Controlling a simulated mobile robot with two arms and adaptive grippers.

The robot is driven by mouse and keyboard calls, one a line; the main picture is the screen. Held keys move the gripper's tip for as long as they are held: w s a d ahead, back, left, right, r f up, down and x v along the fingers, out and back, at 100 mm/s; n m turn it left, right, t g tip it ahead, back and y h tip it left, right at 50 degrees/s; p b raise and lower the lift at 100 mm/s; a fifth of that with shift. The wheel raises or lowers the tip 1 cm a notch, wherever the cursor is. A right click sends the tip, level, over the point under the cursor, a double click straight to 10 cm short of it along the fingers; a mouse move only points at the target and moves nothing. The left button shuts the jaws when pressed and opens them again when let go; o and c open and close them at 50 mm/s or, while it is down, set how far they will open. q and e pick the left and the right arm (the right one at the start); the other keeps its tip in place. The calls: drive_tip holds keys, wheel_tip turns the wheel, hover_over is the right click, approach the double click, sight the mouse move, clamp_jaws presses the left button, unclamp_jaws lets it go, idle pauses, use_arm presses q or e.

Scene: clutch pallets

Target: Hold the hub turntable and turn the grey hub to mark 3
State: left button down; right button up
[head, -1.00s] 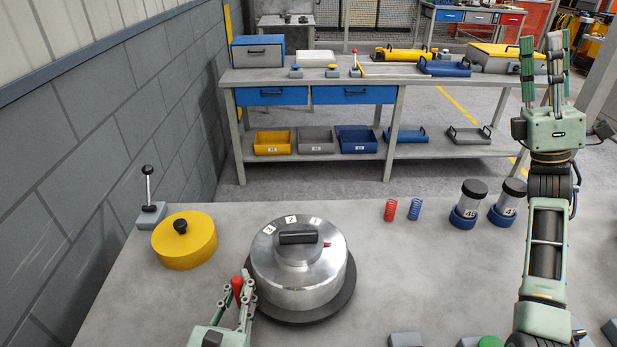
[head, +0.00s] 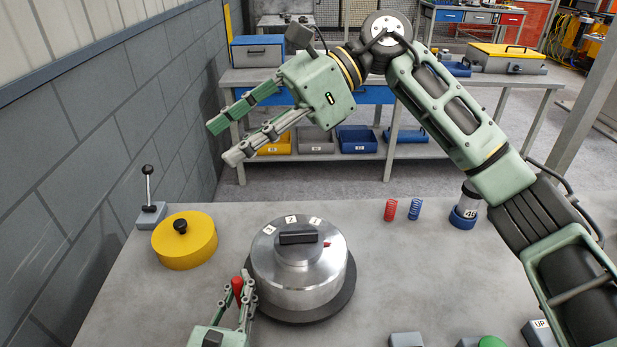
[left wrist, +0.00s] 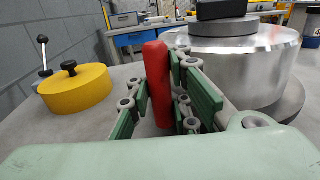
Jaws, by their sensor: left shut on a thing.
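The silver-grey hub (head: 295,270) sits on a dark round turntable (head: 340,306) on the bench. Its top carries a black bar handle (head: 299,238), number labels 1, 2 and 3 along its far left rim, and a small red pointer (head: 326,244) to the right of the handle. My left gripper (head: 242,290) is shut on a red upright handle (head: 237,284) at the turntable's left edge; the handle also shows in the left wrist view (left wrist: 157,85). My right gripper (head: 225,140) is open and empty, raised above and beyond the hub, its fingers pointing left.
A yellow round lid (head: 184,241) and a lever on a grey base (head: 150,212) stand left of the hub. Red (head: 390,210) and blue (head: 415,209) springs and a blue-based cylinder (head: 465,208) stand to the right. Grey blocks and a green button lie at the front right.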

wheel_tip(320, 180, down, 6)
drive_tip(key=w+d+m+t+h, duration=0.1)
drive_tip(key=d+t+h, duration=0.1)
drive_tip(key=h, duration=0.3)
drive_tip(key=m+t+h, duration=0.2)
drive_tip(key=h, duration=0.3)
approach(301, 231)
drive_tip(key=f, duration=0.3)
drive_tip(key=a+f, duration=0.1)
drive_tip(key=f, duration=0.5)
drive_tip(key=shift+a, duration=0.3)
clamp_jaws()
